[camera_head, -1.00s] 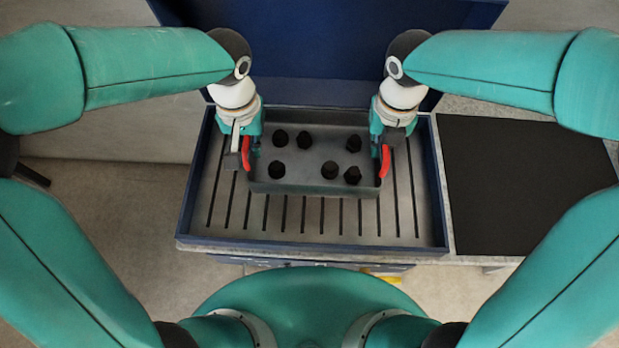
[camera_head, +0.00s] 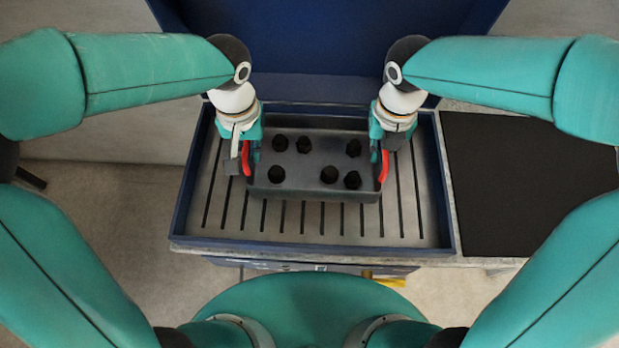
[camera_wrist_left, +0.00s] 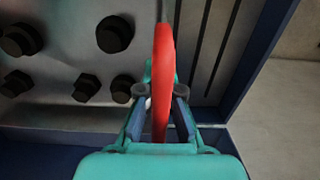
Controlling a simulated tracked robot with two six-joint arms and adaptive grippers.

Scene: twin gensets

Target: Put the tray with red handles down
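The grey tray (camera_head: 310,185) with red handles is inside the blue-walled basin, over its slotted floor (camera_head: 330,220). It looks level; I cannot tell whether it touches the floor. Several black knobbed parts (camera_head: 303,145) are in it. My left gripper (camera_head: 248,160) is shut on the left red handle (camera_head: 246,158). In the left wrist view the fingers (camera_wrist_left: 160,105) sit on both sides of that handle (camera_wrist_left: 163,65). My right gripper (camera_head: 382,160) is at the right red handle (camera_head: 384,166) and appears shut on it; its fingers are partly hidden.
The blue basin's front rim (camera_head: 310,248) and side walls surround the tray, with slotted floor free at left, right and front. A raised blue lid (camera_head: 310,45) stands behind. A black mat (camera_head: 530,185) lies clear on the bench to the right.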

